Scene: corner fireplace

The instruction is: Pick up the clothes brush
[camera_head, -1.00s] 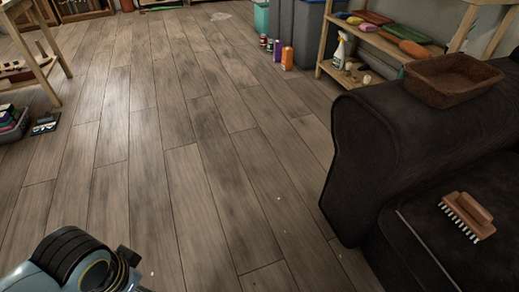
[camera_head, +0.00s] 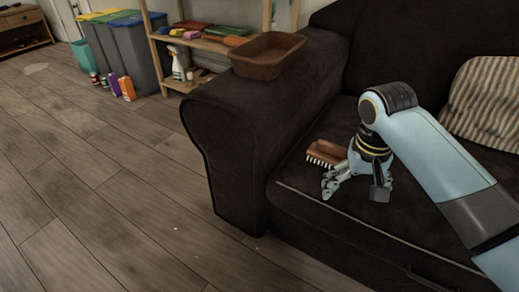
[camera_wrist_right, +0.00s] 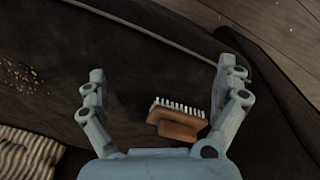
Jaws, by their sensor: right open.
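The clothes brush (camera_head: 328,153) has a brown wooden body and pale bristles. It lies on the seat of the dark sofa (camera_head: 300,187), near the armrest. My right gripper (camera_head: 354,190) is above the seat, just to the right of the brush in the head view, and hides the brush's right end. In the right wrist view the brush (camera_wrist_right: 178,122) lies between the two spread fingers of my right gripper (camera_wrist_right: 166,84), nearer the right finger. The fingers are open and hold nothing. My left gripper is not in view.
A brown basket (camera_head: 268,56) sits on the sofa's armrest. A striped cushion (camera_head: 486,100) is on the seat at the right. Crumbs (camera_wrist_right: 22,76) lie on the seat.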

